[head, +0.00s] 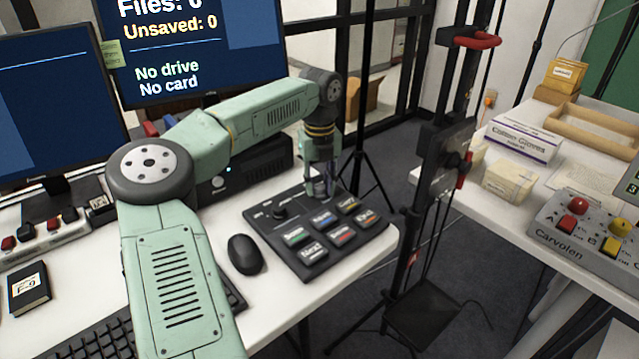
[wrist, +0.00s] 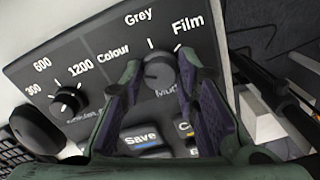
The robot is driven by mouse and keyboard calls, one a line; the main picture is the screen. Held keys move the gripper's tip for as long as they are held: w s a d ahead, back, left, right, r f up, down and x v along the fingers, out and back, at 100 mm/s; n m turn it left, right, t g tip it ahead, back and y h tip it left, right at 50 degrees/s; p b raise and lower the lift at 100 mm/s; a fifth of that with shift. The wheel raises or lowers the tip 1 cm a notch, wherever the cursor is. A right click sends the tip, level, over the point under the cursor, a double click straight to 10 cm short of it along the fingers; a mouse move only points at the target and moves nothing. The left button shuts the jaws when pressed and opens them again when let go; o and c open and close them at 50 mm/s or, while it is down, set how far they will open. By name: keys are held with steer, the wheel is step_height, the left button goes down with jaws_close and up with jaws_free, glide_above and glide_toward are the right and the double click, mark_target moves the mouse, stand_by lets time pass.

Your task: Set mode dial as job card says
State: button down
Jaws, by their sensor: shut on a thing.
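The mode dial (wrist: 160,75) is a dark round knob on a black control panel (wrist: 100,45). The panel prints Colour, Grey and Film around it. A white tick stands under Grey; the knob's exact pointing is unclear. My gripper (wrist: 163,78) has its two purple-padded fingers on either side of the knob, shut on it. In the head view my gripper (head: 318,188) comes down onto the back edge of the panel (head: 290,238) and hides the dial. I cannot make out a readable job card.
A second dial (wrist: 68,100) marked 300, 600, 1200 stands to the left. A mouse (head: 245,254) lies beside the panel. A monitor (head: 200,50) shows "No drive, No card". A black stand (head: 440,170) is to the right.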

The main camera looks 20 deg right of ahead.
mark_target(320, 186)
steer(key=c, duration=1.2)
jaws_free()
step_height(320, 186, up, 12)
